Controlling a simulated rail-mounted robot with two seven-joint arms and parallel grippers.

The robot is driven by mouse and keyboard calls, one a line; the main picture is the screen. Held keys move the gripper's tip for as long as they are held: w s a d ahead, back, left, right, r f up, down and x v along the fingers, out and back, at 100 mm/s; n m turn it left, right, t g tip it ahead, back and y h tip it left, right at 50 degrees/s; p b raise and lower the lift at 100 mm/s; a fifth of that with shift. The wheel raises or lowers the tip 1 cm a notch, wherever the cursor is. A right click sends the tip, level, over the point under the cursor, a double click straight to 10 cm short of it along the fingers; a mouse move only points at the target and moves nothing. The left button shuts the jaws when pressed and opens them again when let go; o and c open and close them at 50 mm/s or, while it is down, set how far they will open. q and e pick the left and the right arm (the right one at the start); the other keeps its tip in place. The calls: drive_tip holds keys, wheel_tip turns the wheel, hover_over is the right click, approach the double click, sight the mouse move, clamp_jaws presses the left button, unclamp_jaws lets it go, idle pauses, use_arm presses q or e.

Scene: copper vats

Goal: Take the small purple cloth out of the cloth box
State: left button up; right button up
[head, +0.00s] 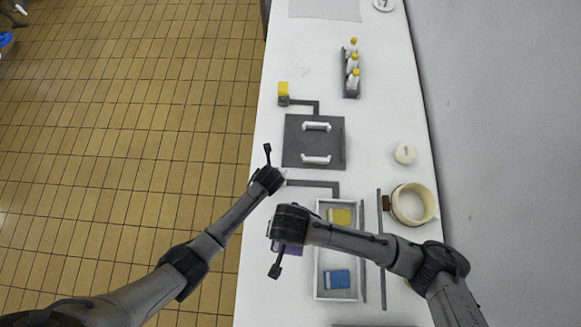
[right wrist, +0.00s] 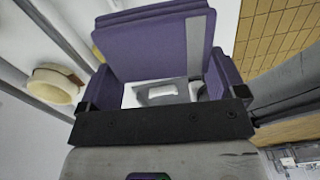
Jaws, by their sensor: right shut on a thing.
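The small purple cloth (head: 292,249) is just left of the cloth box (head: 318,282) in the head view, partly hidden under my right wrist. It shows as a folded purple stack in the right wrist view (right wrist: 150,48), with a pale stripe near one side. My right gripper (head: 283,250) is shut on it; its height above the table cannot be told. The white-rimmed box holds a yellow cloth (head: 341,217) and a blue cloth (head: 337,279); my right arm covers its middle. My left gripper (head: 267,157) is near the grey plate's lower left corner, its jaws unclear.
A grey plate with two white handles (head: 298,149) lies above the box. A cream ring-shaped vessel (head: 433,203) and a white round lid (head: 404,153) stand at the right. A rack of white bottles with yellow caps (head: 353,67) is farther back. The table's left edge is close to both grippers.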

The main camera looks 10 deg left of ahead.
use_arm(q)
drive_tip(key=shift+r, duration=0.15)
use_arm(e)
drive_tip(key=shift+r, duration=0.25)
use_arm(q)
drive_tip(key=shift+r+p, duration=0.8)
drive_tip(key=shift+p, duration=0.4)
use_arm(e)
drive_tip(key=shift+r, duration=1)
use_arm(q)
drive_tip(key=o, duration=1)
drive_tip(key=shift+r, duration=0.1)
